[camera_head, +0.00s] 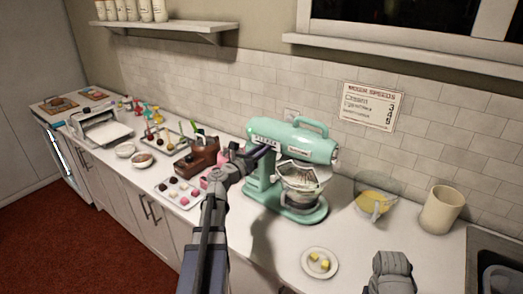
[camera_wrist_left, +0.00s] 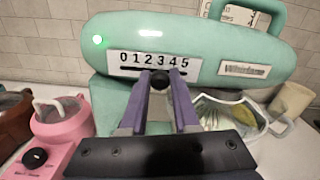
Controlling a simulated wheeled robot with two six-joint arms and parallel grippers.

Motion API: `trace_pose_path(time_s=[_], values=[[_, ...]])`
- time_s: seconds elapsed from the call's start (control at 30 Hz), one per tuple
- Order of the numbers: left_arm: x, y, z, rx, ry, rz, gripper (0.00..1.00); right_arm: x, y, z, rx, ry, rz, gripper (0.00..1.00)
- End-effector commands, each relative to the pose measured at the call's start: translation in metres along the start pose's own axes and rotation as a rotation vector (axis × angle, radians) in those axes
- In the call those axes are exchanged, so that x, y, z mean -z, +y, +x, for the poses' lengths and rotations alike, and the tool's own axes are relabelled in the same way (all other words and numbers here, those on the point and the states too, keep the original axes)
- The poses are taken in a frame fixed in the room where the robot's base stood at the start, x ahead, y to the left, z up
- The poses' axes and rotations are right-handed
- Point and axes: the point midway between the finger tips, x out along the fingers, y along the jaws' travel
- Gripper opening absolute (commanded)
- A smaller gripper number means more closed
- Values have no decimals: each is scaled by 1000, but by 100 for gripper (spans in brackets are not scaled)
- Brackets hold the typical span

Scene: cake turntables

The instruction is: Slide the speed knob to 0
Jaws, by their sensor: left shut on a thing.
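The mint-green stand mixer (camera_head: 292,141) stands on the counter with its bowl (camera_head: 300,184) under the head. In the left wrist view, its side (camera_wrist_left: 215,34) carries a white speed scale (camera_wrist_left: 153,64) marked 0 to 5, above a dark slot. My left gripper (camera_wrist_left: 160,92) is shut on the knob, one purple finger on each side. In the head view my left gripper (camera_head: 265,150) reaches the mixer's side, and the knob is hidden there. My right gripper's fingers do not show.
A green light (camera_wrist_left: 98,40) glows on the mixer. A pink appliance (camera_wrist_left: 62,128) stands close left of my left gripper. A glass bowl of yellow mix (camera_head: 372,205), a cream canister (camera_head: 440,209) and a small plate (camera_head: 320,273) are at the right. A speed chart (camera_head: 371,104) hangs behind.

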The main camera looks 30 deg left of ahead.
Motion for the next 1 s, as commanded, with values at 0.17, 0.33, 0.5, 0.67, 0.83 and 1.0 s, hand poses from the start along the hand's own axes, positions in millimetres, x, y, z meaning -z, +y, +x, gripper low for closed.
trace_pose_path(time_s=[0.17, 0.33, 0.5, 0.67, 0.83, 1.0], values=[[0, 0, 0, 0, 0, 0, 0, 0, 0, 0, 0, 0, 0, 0], [0, 0, 0, 0, 0, 0, 0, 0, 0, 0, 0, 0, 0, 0], [0, 0, 0, 0, 0, 0, 0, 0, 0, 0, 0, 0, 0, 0], [0, 0, 0, 0, 0, 0, 0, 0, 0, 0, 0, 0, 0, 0], [0, 0, 0, 0, 0, 0, 0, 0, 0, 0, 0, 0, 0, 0], [-2, 12, 1, -2, 0, 0, 0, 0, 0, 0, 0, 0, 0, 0]])
